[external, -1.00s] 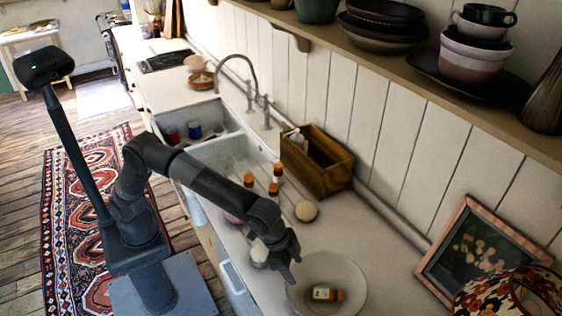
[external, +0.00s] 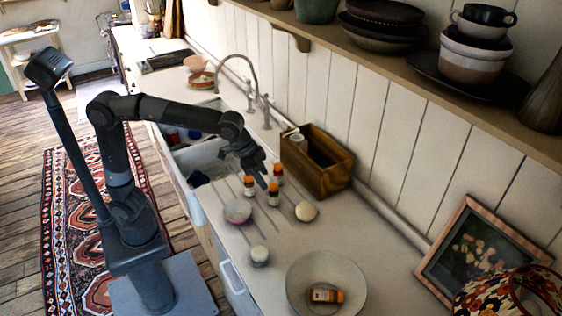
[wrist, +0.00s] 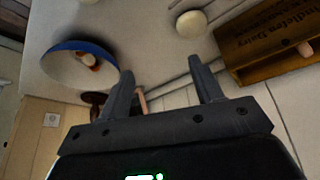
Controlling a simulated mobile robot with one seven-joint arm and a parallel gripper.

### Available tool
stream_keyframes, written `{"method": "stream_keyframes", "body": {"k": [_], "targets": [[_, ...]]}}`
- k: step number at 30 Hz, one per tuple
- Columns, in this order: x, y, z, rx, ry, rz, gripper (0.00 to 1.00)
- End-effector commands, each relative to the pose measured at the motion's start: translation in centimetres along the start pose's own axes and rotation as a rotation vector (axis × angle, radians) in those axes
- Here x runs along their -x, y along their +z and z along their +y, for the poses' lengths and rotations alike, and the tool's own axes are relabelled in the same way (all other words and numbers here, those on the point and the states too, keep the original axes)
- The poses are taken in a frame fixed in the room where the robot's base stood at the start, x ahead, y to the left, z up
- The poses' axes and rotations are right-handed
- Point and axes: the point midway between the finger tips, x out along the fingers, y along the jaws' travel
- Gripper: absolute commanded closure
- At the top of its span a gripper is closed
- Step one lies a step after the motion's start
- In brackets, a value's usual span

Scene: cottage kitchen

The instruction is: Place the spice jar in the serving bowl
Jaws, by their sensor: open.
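The pale serving bowl (external: 298,272) stands on the counter at the front in the external view. A spice jar (external: 326,295) with an orange cap lies on its side in it. Other orange-capped jars stand upright beside the sink: one at the left (external: 249,187), one at the back (external: 278,174) and one at the front (external: 273,196). My gripper (external: 264,176) is among or just above these jars; contact cannot be told. In the wrist view my gripper (wrist: 163,88) has its fingers apart, with nothing clearly held between them.
A wooden box (external: 316,165) stands by the wall, with a pale round object (external: 306,211) before it. A small pinkish round item (external: 237,211) and a white-topped item (external: 259,256) stand near the front edge. The wrist view shows a blue-sided bowl (wrist: 62,70).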

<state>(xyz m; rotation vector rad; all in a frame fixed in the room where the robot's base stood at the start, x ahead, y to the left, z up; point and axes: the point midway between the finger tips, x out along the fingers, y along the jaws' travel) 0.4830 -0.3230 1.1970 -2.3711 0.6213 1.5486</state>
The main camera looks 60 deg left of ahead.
Motion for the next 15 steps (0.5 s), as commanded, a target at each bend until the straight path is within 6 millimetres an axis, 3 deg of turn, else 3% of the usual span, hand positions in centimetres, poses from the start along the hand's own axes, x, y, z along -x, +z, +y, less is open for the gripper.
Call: {"method": "stream_keyframes", "body": {"k": [1, 6, 9, 15], "targets": [[1.3, 1.6, -2.9, 0.037, -0.013, 0.009, 0.41], [4.4, 7.8, -10.1, 0.136, -0.057, 0.026, 0.41], [5.8, 12.0, -13.3, 0.192, -0.087, 0.038, 0.41], [7.4, 21.2, -17.6, 0.303, -0.153, 0.058, 0.41]]}}
